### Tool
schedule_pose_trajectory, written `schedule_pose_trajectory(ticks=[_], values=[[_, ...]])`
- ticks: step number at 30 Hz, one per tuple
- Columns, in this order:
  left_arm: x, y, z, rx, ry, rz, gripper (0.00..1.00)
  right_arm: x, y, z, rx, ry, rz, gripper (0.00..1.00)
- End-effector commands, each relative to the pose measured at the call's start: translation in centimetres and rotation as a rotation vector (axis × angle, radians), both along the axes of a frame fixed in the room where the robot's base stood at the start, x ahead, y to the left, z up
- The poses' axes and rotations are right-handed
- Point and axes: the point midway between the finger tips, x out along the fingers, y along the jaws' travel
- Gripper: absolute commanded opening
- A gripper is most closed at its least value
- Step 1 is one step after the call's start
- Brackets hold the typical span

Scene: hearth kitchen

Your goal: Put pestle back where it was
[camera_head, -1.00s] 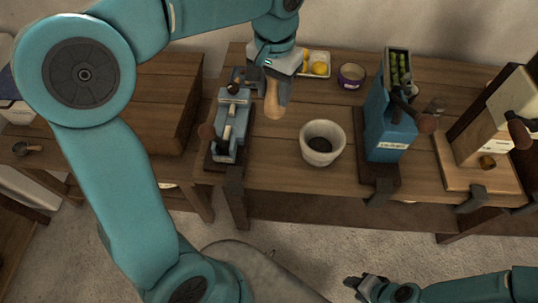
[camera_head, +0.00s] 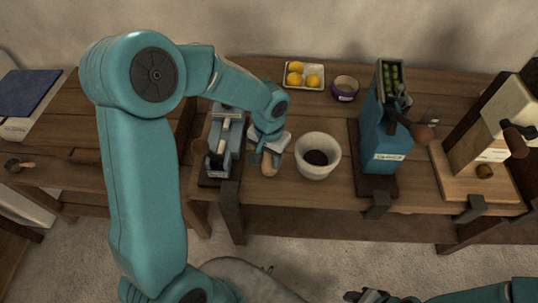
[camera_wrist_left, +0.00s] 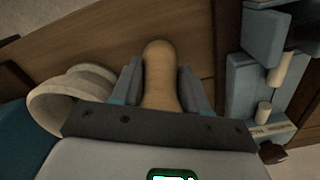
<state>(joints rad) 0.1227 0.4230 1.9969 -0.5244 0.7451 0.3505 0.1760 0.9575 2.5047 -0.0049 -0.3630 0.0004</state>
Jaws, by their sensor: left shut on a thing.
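The pestle (camera_head: 269,165) is a pale wooden rod with a rounded end. My left gripper (camera_head: 268,152) is shut on it, between the blue device and the white bowl. In the left wrist view the pestle (camera_wrist_left: 160,75) sits between the two fingers of the gripper (camera_wrist_left: 158,88), its rounded end pointing away over the wood. I cannot tell whether it touches the table. The white bowl (camera_head: 318,171) stands just right of the pestle, dark inside; it also shows at the left of the wrist view (camera_wrist_left: 45,100). My right gripper (camera_head: 352,297) is partly visible at the bottom edge.
A blue clamped device (camera_head: 222,160) stands close left of the gripper. A tray of lemons (camera_head: 318,87) and a purple cup (camera_head: 345,92) are behind. A blue press (camera_head: 385,130) and a wooden mill (camera_head: 480,150) stand right. Bare table (camera_head: 280,200) lies in front.

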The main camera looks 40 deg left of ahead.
Motion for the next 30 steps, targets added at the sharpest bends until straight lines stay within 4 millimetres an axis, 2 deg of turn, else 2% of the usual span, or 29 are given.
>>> schedule_pose_trajectory(ticks=[11, 12, 14, 23, 26, 30], values=[[0.0, 0.0, -0.5, 0.000, -0.001, 0.000, 0.00, 0.0, 0.0, -0.5, 0.000, 0.000, 0.000, 0.43], [0.0, 0.0, -0.4, 0.000, -0.001, 0.000, 0.54, 0.0, 0.0, -0.4, 0.000, 0.000, 0.000, 0.43], [0.0, 0.0, -0.3, 0.000, -0.001, 0.000, 0.70, 0.0, 0.0, -0.3, 0.000, 0.000, 0.000, 0.43], [0.0, 0.0, -0.1, 0.000, -0.001, 0.000, 0.70, 0.0, 0.0, -0.1, 0.000, 0.000, 0.000, 0.43], [0.1, 0.0, 0.6, 0.000, -0.004, 0.000, 0.70, 0.0, 0.0, 0.1, 0.000, 0.000, 0.000, 0.43], [0.1, 0.0, 3.5, 0.000, -0.007, 0.001, 0.70, 0.0, 0.0, 0.2, 0.000, 0.000, 0.000, 0.43]])
